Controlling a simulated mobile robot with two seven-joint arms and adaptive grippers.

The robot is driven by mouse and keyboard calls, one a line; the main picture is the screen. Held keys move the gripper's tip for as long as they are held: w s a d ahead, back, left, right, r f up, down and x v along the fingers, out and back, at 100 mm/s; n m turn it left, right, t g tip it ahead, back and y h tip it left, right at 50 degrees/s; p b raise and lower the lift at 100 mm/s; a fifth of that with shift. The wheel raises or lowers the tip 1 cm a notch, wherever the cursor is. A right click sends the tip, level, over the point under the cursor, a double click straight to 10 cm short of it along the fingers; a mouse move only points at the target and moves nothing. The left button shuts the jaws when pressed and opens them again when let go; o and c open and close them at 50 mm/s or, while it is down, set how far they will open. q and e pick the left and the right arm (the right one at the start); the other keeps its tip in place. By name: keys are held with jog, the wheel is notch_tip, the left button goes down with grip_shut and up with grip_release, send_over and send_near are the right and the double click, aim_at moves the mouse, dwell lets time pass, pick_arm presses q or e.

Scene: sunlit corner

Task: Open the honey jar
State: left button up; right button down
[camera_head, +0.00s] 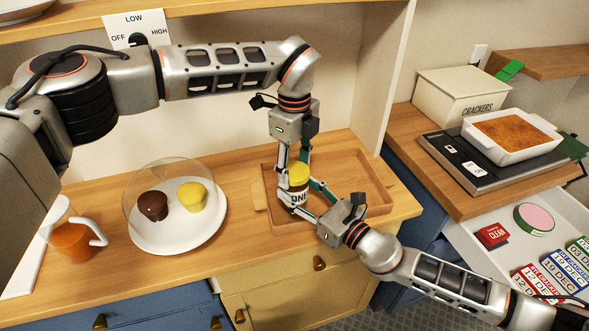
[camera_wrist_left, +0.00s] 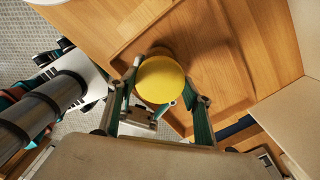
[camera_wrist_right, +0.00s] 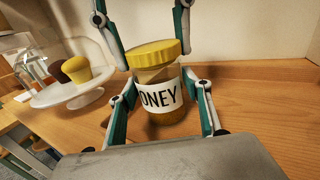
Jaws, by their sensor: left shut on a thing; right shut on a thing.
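The honey jar (camera_head: 298,197) stands upright over the wooden tray, with its yellow lid (camera_head: 299,174) on top. My left gripper (camera_head: 297,172) comes down from above and is shut on the lid, which also shows in the left wrist view (camera_wrist_left: 160,80). My right gripper (camera_head: 304,202) comes in from the lower right and is shut on the jar's body. In the right wrist view the jar (camera_wrist_right: 160,96) shows its white label between my fingers, with the lid (camera_wrist_right: 153,54) seated on it. Whether the jar's base touches the tray is hidden.
The wooden tray (camera_head: 352,172) surrounds the jar. To its left are a white plate (camera_head: 180,238) with two muffins under a clear dome and an orange-filled mug (camera_head: 72,241). At the right are a scale (camera_head: 472,165) with a baking dish and an open drawer (camera_head: 472,237).

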aim_at(294, 170)
pick_arm(q)
jog(key=shift+r, duration=0.8)
jog(key=shift+r, duration=2)
pick_arm(e)
jog(key=c, duration=0.9)
grip_release()
jog(key=v, duration=1.2)
